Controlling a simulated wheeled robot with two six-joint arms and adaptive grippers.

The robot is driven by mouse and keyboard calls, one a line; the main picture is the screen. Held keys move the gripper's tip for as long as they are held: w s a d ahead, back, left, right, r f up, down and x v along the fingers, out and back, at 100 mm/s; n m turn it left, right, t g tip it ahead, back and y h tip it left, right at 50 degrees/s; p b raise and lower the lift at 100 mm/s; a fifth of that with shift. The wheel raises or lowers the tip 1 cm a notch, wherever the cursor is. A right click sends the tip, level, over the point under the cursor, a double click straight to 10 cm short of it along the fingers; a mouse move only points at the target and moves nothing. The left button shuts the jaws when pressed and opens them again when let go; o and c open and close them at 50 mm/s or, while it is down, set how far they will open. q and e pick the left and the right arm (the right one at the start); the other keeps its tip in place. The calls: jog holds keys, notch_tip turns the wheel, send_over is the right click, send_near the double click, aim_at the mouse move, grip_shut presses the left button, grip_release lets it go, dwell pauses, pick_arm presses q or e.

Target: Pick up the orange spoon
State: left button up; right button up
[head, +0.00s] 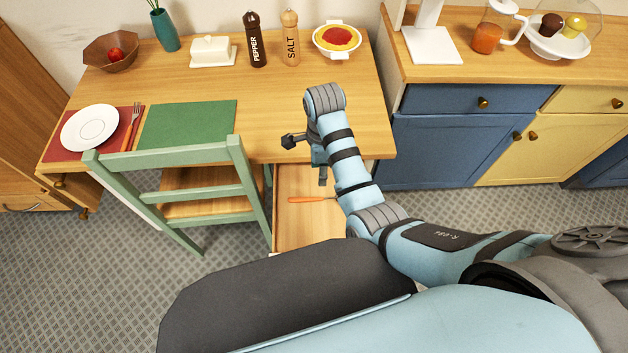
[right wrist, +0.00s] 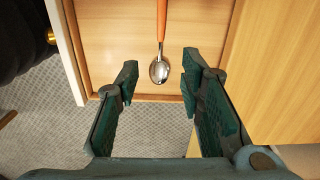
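The orange spoon (head: 312,199) lies in the open table drawer (head: 300,232). In the head view its orange handle shows, and its right part is hidden by my right arm. In the right wrist view, the spoon (right wrist: 159,70) has a metal bowl pointing down the picture and its orange handle running up out of frame. My right gripper (head: 306,159) hangs by the table's front edge near the drawer. In the right wrist view, its fingers (right wrist: 158,77) are spread and empty, with the spoon's bowl showing between and beyond the tips. My left gripper is not in view.
The tabletop (head: 275,110) overhangs the drawer's back. A green chair (head: 200,180) stands left of the drawer. A fork (head: 131,127) with an orange handle lies beside the white plate (head: 90,127). Blue and yellow cabinets (head: 450,140) stand right. The drawer floor around the spoon looks clear.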

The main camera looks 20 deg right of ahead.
jog(key=w+f, duration=0.1)
jog(key=f, duration=0.1)
jog(key=b, duration=0.3)
send_over(320, 198)
notch_tip(320, 198, down, 5)
jog(key=shift+s+a+f, duration=0.1)
jog(key=shift+f, duration=0.05)
notch_tip(320, 198, down, 6)
jog(key=shift+f+b, duration=0.25)
jog(key=shift+b, duration=0.75)
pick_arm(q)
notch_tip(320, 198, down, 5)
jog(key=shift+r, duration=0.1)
pick_arm(e)
jog(key=shift+r, duration=0.1)
grip_shut()
